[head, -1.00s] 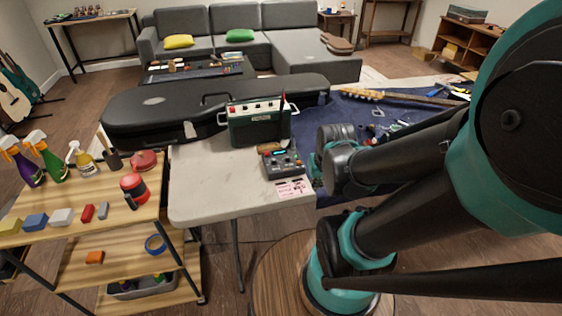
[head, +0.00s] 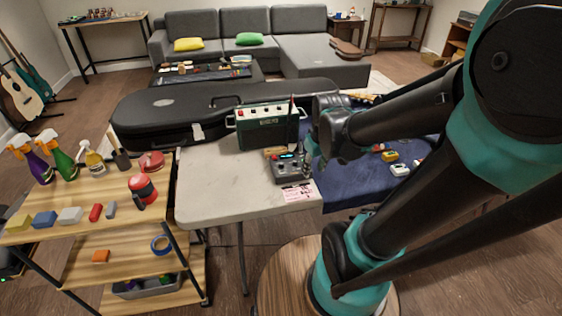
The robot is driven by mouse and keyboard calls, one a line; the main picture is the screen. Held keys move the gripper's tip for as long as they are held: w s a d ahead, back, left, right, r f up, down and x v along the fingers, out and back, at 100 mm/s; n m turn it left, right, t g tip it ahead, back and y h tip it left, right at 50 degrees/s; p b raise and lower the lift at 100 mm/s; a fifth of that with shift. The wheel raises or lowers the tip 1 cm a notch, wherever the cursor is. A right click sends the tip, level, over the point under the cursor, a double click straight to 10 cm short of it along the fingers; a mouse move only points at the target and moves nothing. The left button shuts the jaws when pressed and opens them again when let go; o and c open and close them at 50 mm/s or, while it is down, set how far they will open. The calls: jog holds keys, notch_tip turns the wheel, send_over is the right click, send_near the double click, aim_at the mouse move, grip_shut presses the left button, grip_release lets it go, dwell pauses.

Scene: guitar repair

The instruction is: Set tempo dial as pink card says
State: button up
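The pink card (head: 299,193) lies flat near the right front corner of the pale table; its writing is too small to read. Just behind it sits a dark grey device (head: 286,170) with a small lit display and several controls on top. Which control is the tempo dial, and its setting, I cannot make out. My gripper (head: 311,157) is at the right edge of the device, low beside or over it, partly hidden by my own wrist. Its fingers are too small and dark to show whether they are open or touching the device.
A green amplifier (head: 268,127) stands behind the device, close to my wrist. A black guitar case (head: 165,112) lies behind it. A blue cloth-covered surface (head: 350,185) with small items is at right. The pale tabletop (head: 213,185) is clear at left, beside a wooden cart (head: 75,233).

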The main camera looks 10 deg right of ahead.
aim_at(281, 163)
jog(key=w+a+r+n+g, duration=0.3)
jog(key=w+a+r+n, duration=0.6)
jog(key=w+r+n, duration=0.25)
jog(key=shift+n, duration=0.35)
jog(key=f, duration=1.7)
jog(key=shift+s+a, duration=0.15)
jog(key=shift+s, duration=0.25)
jog(key=shift+r, duration=0.1)
grip_shut()
